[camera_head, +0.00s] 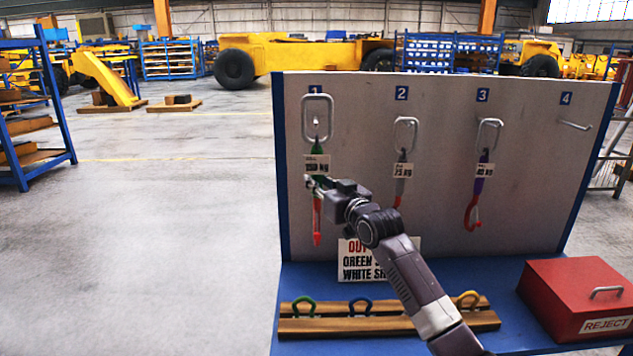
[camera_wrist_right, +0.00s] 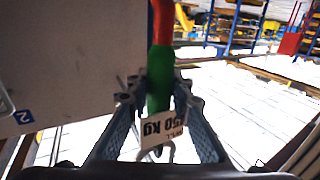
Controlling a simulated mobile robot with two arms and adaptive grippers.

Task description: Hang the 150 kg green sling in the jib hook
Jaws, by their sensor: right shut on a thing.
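The 150 kg green sling (camera_head: 320,150) hangs at place 1 on the grey board. Its metal ring (camera_head: 318,105) is around the peg there, and its lower end is red. My right gripper (camera_head: 318,182) is at the sling just below its 150 kg tag (camera_head: 316,163). In the right wrist view the green part (camera_wrist_right: 158,90) lies between the two fingers, which are shut on it, and the tag shows upside down. My left gripper is not in view. I cannot make out a jib hook in either view.
The board (camera_head: 440,160) also carries a 75 kg sling (camera_head: 400,170) at place 2 and a 40 kg sling (camera_head: 479,185) at place 3. Peg 4 (camera_head: 575,125) is empty. A red reject box (camera_head: 570,295) and a wooden rack (camera_head: 340,325) with coloured shackles stand on the blue bench.

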